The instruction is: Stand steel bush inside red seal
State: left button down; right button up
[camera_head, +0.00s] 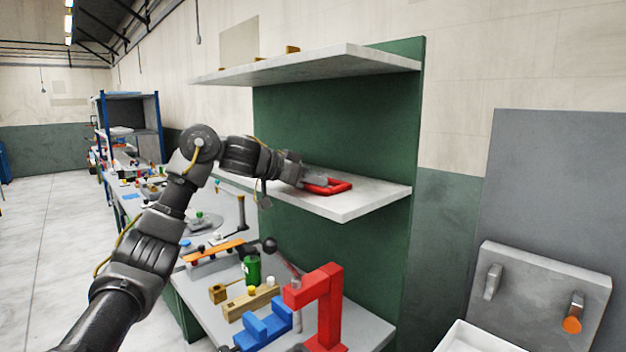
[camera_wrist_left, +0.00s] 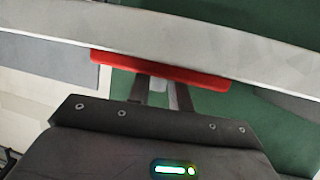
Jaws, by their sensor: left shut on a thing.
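The red seal (camera_head: 341,186) is a red ring with a roughly rectangular outline. It lies flat on the lower shelf, near its front. In the left wrist view the seal (camera_wrist_left: 160,69) shows edge-on as a red bar that hides the fingertips. My left gripper (camera_head: 309,181) reaches in from the left, level with the shelf, with its tips at the seal's left side. It is shut on a small grey piece, seemingly the steel bush (camera_wrist_left: 184,97), of which only a sliver shows between the fingers. I cannot tell whether the bush touches the seal or shelf.
The lower shelf (camera_head: 365,203) is otherwise bare on its right. An upper shelf (camera_head: 320,65) hangs above my arm. Below stand a red press frame (camera_head: 328,300), a blue fixture (camera_head: 264,327) and a green cylinder (camera_head: 252,269) on the bench.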

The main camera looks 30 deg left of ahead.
pick_arm(q)
jog(key=shift+f, duration=0.6)
jog(key=c, duration=1.5)
grip_release()
jog(key=shift+f, duration=0.15)
jog(key=shift+o, duration=1.1)
jog(key=shift+a+f, duration=0.1)
jog(key=shift+f, duration=0.05)
jog(key=r+v, duration=0.2)
jog(key=v, duration=1)
jog(key=shift+b, duration=0.45)
jog(key=shift+r, duration=0.1)
